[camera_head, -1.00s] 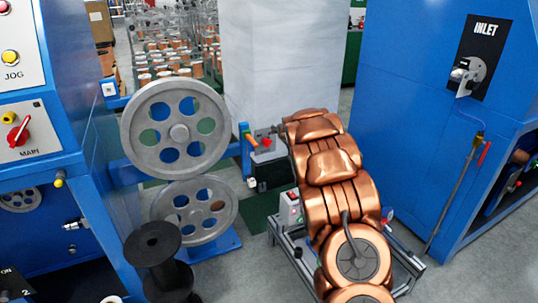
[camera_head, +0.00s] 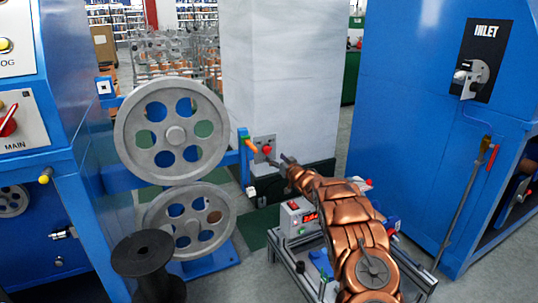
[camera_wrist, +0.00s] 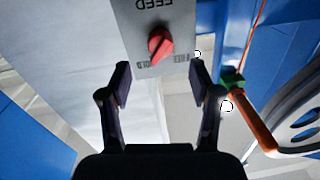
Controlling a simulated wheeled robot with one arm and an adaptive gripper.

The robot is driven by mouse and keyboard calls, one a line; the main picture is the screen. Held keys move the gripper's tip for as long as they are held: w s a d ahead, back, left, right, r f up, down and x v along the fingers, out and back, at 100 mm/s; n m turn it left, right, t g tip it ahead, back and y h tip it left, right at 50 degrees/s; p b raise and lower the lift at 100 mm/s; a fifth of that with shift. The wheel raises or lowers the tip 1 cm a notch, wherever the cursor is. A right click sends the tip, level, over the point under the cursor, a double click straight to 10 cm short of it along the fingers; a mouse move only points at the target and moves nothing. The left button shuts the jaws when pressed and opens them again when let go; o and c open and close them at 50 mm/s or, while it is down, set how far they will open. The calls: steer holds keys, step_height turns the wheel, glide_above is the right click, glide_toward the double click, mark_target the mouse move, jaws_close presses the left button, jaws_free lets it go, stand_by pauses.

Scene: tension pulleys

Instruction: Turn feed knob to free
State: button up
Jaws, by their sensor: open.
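The red feed knob (camera_head: 267,149) sits on a small grey panel (camera_head: 258,142) beside the white column in the head view. In the wrist view the feed knob (camera_wrist: 160,43) is upper centre, on the panel (camera_wrist: 133,22), whose FEED lettering is upside down. Its lower end leans left toward a label that looks like HOLD; the label to the right looks like FREE. My gripper (camera_wrist: 160,82) is open, its fingers left and right below the knob, apart from it. In the head view my gripper (camera_head: 286,164) is small, just right of and below the panel.
An orange-handled lever with a green collar (camera_wrist: 255,125) is close right of my gripper in the wrist view. Large grey pulleys (camera_head: 172,134) stand left of the panel. The white column (camera_head: 280,80) is behind, and a blue INLET cabinet (camera_head: 425,110) is right.

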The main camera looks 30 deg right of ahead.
mark_target(269, 152)
steer(key=shift+w+a+r, duration=0.1)
steer(key=shift+w, duration=3.3)
steer(key=shift+c, duration=0.2)
steer(key=c, duration=1.1)
